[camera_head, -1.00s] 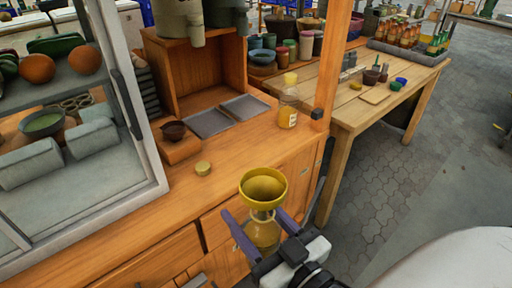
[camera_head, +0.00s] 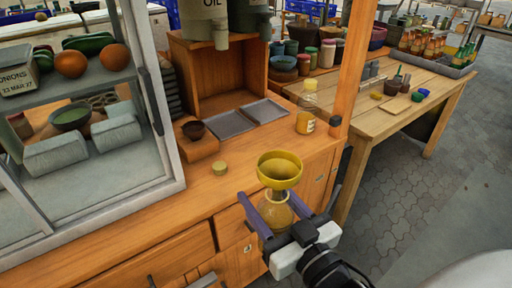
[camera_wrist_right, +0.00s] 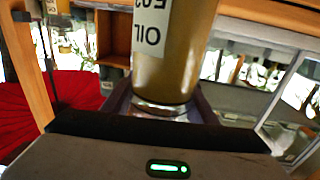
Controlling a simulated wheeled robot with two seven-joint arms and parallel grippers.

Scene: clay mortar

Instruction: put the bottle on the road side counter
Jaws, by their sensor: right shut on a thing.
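My right gripper (camera_head: 276,218) is shut on a glass bottle (camera_head: 278,213) of yellowish liquid. The bottle is roughly upright in front of the wooden counter's edge, with a yellow funnel (camera_head: 280,168) on its top. In the right wrist view the held bottle (camera_wrist_right: 176,50) stands between the fingers, and its white label reads OIL upside down. A second bottle (camera_head: 306,121) with a yellow cap stands on the wooden counter (camera_head: 250,165), near the post at its right end. My left gripper is not in view.
Grey trays (camera_head: 231,124) lie behind. A glass case (camera_head: 90,180) stands left; a wooden table (camera_head: 385,118) with jars stands right. The counter's front right is clear.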

